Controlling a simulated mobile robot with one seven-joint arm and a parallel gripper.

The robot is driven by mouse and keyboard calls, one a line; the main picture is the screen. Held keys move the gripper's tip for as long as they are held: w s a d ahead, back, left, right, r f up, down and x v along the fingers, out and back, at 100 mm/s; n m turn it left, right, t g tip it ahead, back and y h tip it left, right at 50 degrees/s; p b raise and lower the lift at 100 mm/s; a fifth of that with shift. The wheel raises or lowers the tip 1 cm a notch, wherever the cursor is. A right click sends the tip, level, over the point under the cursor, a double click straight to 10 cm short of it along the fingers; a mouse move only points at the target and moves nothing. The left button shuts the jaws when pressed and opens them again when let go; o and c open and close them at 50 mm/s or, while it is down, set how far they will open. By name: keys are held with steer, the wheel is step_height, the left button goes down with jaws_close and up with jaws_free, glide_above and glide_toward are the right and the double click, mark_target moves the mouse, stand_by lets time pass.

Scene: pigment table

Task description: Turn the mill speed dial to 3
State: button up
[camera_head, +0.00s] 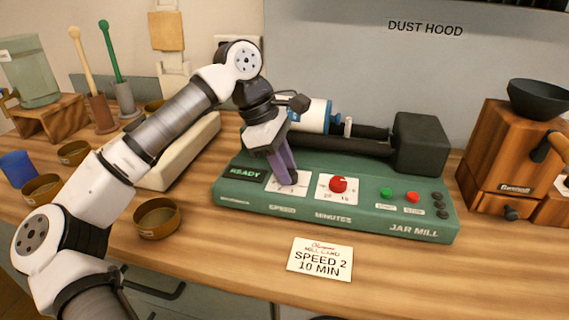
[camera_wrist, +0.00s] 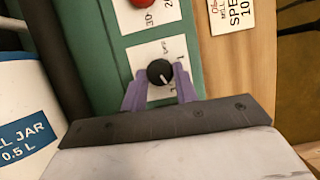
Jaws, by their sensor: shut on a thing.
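The jar mill (camera_head: 340,222) is a green machine on the wooden counter. Its speed dial is a small black knob (camera_wrist: 160,72) with a white pointer line, on a white plate (camera_wrist: 160,48) in the wrist view. The pointer slants toward the lower right of that view; the numbers around it are mostly hidden or too small to read. My gripper (camera_head: 287,181) reaches down to the speed plate, its purple fingers on either side of the knob. In the wrist view my gripper (camera_wrist: 160,88) is shut on the knob. In the head view the fingers hide the knob.
The red minutes dial (camera_head: 338,184) sits just right of my gripper, with green and red buttons (camera_head: 413,197) beyond. A card (camera_head: 320,260) reading SPEED 2, 10 MIN lies in front. A white and blue jar (camera_head: 309,115) lies on rollers behind. A brass bowl (camera_head: 157,217) stands to the left.

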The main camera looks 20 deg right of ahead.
steer(key=o, duration=1)
steer(key=v, duration=1.3)
steer(key=shift+r, duration=0.35)
